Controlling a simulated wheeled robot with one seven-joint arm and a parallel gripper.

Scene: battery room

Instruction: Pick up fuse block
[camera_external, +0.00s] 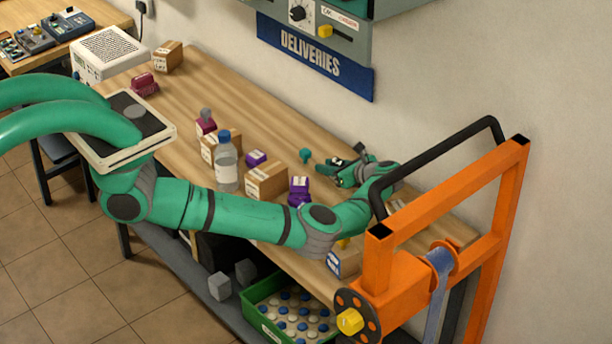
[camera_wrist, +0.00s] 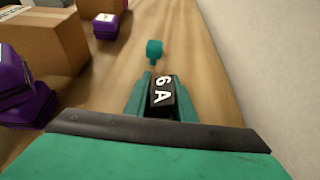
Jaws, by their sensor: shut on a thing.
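The fuse block (camera_wrist: 161,92) is a small black block marked "6A" in white, seen in the wrist view. My gripper (camera_wrist: 160,86) has a teal finger on each side of it and is shut on it. In the external view my gripper (camera_external: 333,167) is low over the right part of the wooden bench, pointing left, and the dark fuse block (camera_external: 338,161) shows between its fingers. I cannot tell whether the block touches the bench top. Its underside is hidden.
A teal knob-like thing (camera_external: 305,155) stands just ahead of my fingers. Purple items (camera_external: 299,190), cardboard boxes (camera_external: 266,181) and a bottle (camera_external: 227,165) stand nearby. The wall is close behind my gripper. An orange frame (camera_external: 445,230) stands at the right end.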

